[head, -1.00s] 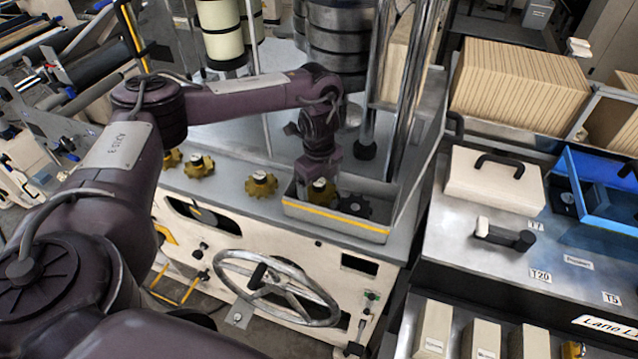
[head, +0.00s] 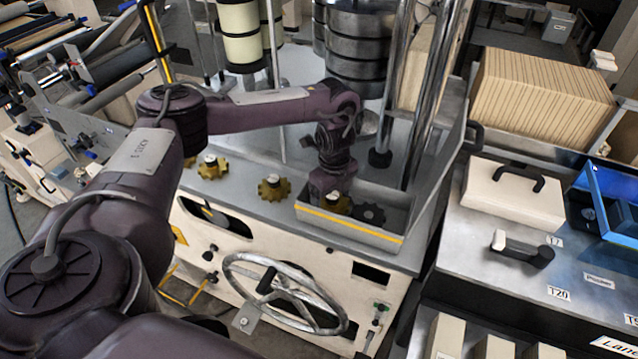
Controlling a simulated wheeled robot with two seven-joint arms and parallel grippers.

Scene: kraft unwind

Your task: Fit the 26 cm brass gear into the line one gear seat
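My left gripper (head: 334,196) points down into a grey tray with a yellow stripe (head: 390,239) on the machine's deck. A brass gear (head: 341,205) sits in the tray right at the fingertips and is partly hidden by them; I cannot tell whether they grip it. A dark gear (head: 371,215) lies beside it in the tray. More brass gears stand on the deck left of the tray, one nearer (head: 273,188) and one farther left (head: 212,168). Gear sizes cannot be read, and I cannot tell which place is the line one gear seat. My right gripper is not in view.
Chrome posts (head: 427,95) and a dark stacked roller (head: 358,50) rise behind the tray. A spoked handwheel (head: 285,292) is on the machine's front. At right are a cream lidded box (head: 514,195), a blue tray (head: 603,210) and a cardboard stack (head: 541,88).

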